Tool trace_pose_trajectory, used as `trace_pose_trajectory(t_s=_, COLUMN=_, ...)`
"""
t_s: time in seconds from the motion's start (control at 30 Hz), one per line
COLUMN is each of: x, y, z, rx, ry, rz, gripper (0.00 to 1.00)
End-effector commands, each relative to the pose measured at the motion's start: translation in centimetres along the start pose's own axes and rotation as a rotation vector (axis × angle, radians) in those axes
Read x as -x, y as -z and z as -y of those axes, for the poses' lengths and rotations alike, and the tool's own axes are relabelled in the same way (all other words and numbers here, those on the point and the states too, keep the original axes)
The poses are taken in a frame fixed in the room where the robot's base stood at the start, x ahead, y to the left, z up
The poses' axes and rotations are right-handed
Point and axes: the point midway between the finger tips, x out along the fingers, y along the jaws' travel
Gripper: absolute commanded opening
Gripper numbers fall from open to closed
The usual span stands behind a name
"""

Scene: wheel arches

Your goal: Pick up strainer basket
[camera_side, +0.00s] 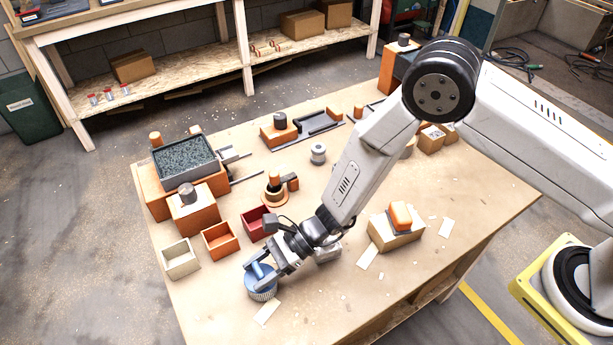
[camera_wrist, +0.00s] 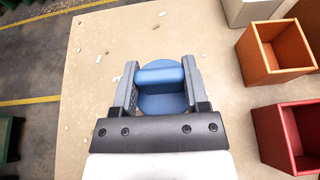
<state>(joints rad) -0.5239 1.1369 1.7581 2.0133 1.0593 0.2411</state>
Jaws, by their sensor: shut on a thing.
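The strainer basket is a round blue piece (camera_side: 262,287) with a bar handle on top and a ribbed grey lower rim. It is at the front left of the table in the side view. My gripper (camera_side: 268,269) is shut on its handle from above. In the wrist view the blue handle of the strainer basket (camera_wrist: 161,76) lies between the two fingers of my gripper (camera_wrist: 160,80), with the round blue top below it. Whether its underside touches the table is hard to tell.
A cream bin (camera_side: 181,259), an orange bin (camera_side: 220,241) and a red bin (camera_side: 256,220) stand in a row behind the basket. An orange block on a box (camera_side: 397,228) is to the right. Paper scraps lie on the table (camera_side: 330,300), whose front left edge is near.

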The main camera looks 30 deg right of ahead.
Motion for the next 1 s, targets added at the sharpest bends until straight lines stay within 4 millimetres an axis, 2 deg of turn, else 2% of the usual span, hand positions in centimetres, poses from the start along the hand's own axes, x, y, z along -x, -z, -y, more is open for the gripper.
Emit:
trace_pose_trajectory(t_s=0.27, x=0.1, y=-0.4, z=0.0, rx=0.001, ry=0.0, rz=0.001, gripper=0.0)
trace_pose_trajectory(t_s=0.57, x=1.0, y=-2.6, z=0.1, rx=0.002, ry=0.001, rz=0.003, gripper=0.0)
trace_pose_trajectory(t_s=1.0, x=5.4, y=-6.4, z=-3.0, rx=0.002, ry=0.001, rz=0.002, gripper=0.0)
